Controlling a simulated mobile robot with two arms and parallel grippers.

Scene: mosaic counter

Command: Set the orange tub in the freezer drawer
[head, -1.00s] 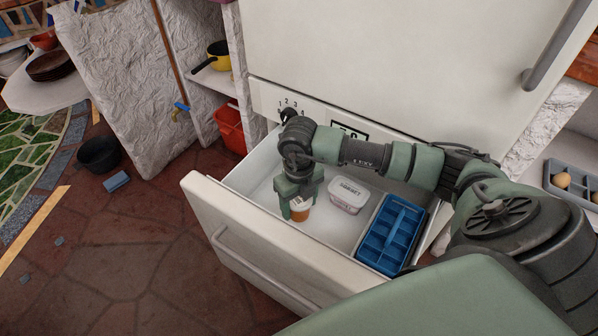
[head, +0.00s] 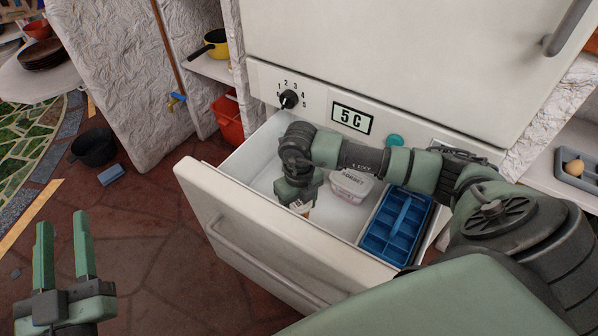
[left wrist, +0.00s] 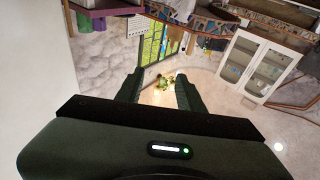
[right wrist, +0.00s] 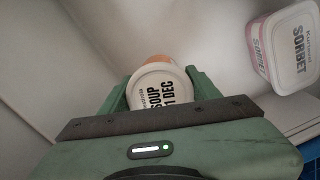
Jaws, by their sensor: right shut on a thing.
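The orange tub, with a white lid marked SOUP, shows in the right wrist view (right wrist: 157,88) between the fingers of my right gripper (right wrist: 155,82). My right gripper is shut on it. In the head view my right gripper (head: 299,205) is inside the open freezer drawer (head: 255,232), towards its left part, and mostly hides the tub. I cannot tell whether the tub touches the drawer floor. My left gripper (head: 62,218) is open and empty, outside the drawer at the lower left.
A white sorbet tub (head: 350,186) and a blue divided tray (head: 397,232) stand in the drawer to the right of my right gripper. The fridge's panel has a dial (head: 289,99) and a 5 C display (head: 352,118). A dark pot (head: 94,147) and blue block (head: 111,174) lie on the floor.

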